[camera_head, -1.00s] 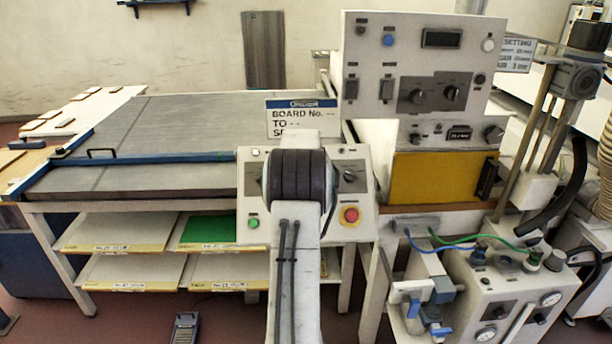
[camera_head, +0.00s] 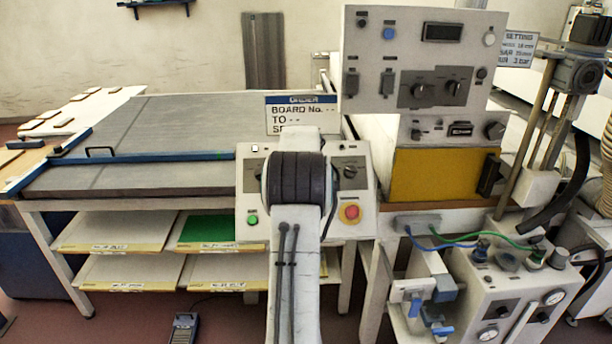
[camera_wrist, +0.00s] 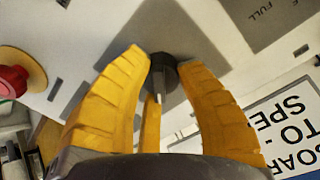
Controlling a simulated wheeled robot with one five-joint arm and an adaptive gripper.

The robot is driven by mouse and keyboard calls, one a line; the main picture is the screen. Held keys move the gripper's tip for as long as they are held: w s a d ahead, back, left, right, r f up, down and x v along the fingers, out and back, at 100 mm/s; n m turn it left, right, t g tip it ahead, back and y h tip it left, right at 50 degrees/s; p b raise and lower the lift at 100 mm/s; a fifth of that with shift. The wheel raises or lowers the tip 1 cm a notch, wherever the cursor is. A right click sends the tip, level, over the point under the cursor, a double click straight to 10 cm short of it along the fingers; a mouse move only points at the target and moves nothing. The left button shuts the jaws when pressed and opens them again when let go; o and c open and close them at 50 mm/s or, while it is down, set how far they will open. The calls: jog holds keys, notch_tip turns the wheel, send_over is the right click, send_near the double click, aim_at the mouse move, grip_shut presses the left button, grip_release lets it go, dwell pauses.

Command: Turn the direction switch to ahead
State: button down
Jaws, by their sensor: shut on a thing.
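A white control box (camera_head: 249,206) stands in the middle of the head view. My arm covers its centre there, so the switch and fingertips are hidden in that view. In the wrist view my gripper (camera_wrist: 163,70) has its yellow fingers closed around a small dark knob (camera_wrist: 162,60). A pale strip shows on the knob. The knob sits on a dark grey plate on the box face. I take it to be the direction switch, but its position labels are not readable.
A red stop button (camera_head: 350,212) is at the box's right; a green button (camera_head: 253,220) is at its left. A second dark knob (camera_head: 349,172) is right of my wrist. A board sign (camera_head: 300,113) stands behind the box. A tall control panel (camera_head: 408,55) stands behind right.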

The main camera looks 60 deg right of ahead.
jog(key=shift+w+d+r+m, duration=0.1)
jog(key=shift+r+m, duration=0.2)
jog(key=shift+r, duration=0.05)
jog(key=c, duration=1.3)
grip_release()
jog(key=shift+c, duration=0.2)
jog(key=o, duration=0.5)
jog(key=shift+f, duration=0.25)
jog(key=shift+o, duration=0.2)
jog(key=v, duration=1.2)
